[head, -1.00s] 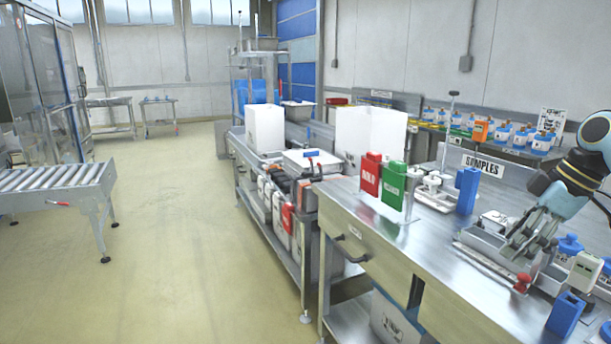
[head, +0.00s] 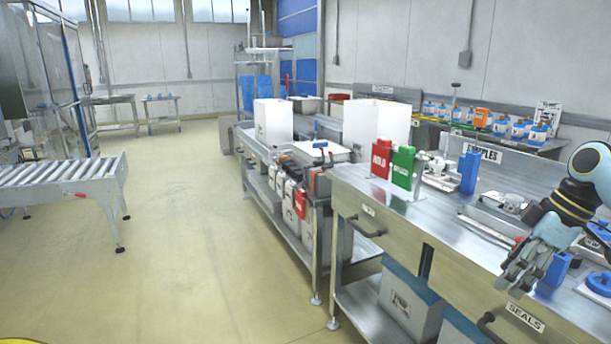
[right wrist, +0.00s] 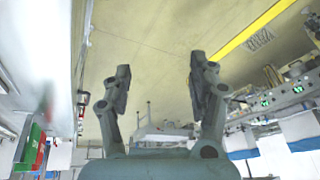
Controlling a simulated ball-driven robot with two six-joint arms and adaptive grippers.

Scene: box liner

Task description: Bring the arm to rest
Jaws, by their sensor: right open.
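My right gripper (head: 516,274) is at the right of the head view, in front of the steel workbench (head: 440,215) near its front edge, above the drawer labelled SEALS (head: 525,317). In the right wrist view its two fingers (right wrist: 158,95) are spread apart with nothing between them. Floor, a yellow line and distant equipment show beyond the fingers. My left gripper is not in view.
The bench holds a red block (head: 381,158), a green block (head: 402,166), a blue holder (head: 469,172) and a SAMPLES sign (head: 481,152). White boxes (head: 376,127) stand farther back. A roller conveyor (head: 72,177) stands at left. The floor (head: 180,240) between is open.

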